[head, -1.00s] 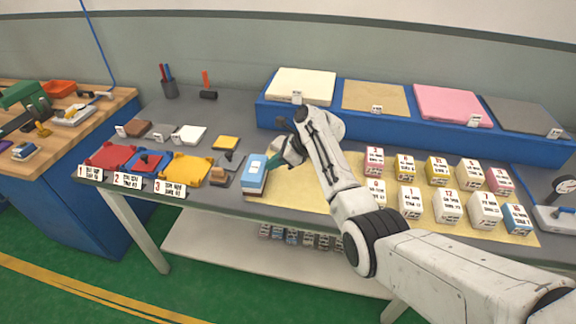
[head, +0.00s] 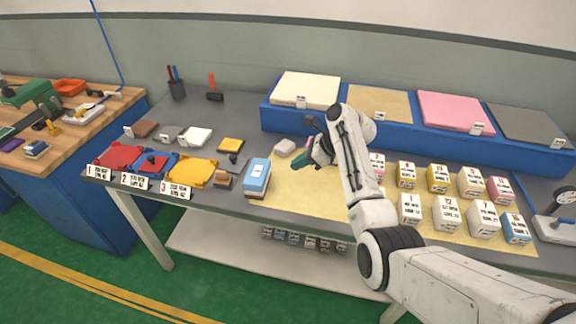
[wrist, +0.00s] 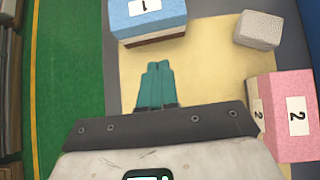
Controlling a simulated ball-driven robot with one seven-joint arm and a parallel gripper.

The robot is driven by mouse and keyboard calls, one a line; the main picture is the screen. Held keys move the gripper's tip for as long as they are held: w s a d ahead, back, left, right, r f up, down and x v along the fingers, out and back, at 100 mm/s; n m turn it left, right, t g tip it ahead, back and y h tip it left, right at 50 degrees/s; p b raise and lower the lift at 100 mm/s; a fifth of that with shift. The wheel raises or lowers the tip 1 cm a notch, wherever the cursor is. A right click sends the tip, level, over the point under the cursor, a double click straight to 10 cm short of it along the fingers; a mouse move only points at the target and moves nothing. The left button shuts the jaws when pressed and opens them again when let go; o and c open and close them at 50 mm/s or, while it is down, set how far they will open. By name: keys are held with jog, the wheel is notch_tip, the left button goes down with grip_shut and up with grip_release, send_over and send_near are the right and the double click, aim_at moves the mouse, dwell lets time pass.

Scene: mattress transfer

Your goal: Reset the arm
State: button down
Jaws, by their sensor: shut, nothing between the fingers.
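My gripper (head: 301,162) is above the tan mat (head: 300,196) on the grey table, to the right of a stack with a blue top (head: 257,175). In the wrist view its teal fingers (wrist: 156,84) are together with nothing between them. The blue-topped stack (wrist: 147,12) shows there just ahead of the fingertips, apart from them. My arm hides part of the mat and some labelled blocks.
Several numbered blocks (head: 445,212) stand on the mat's right part. A blue riser (head: 400,128) with coloured slabs runs along the back. Red, blue and yellow trays (head: 190,171) lie at left. A grey block (head: 285,147) sits behind my gripper.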

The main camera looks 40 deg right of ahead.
jog(key=v, duration=0.5)
jog(key=shift+s+d, duration=0.1)
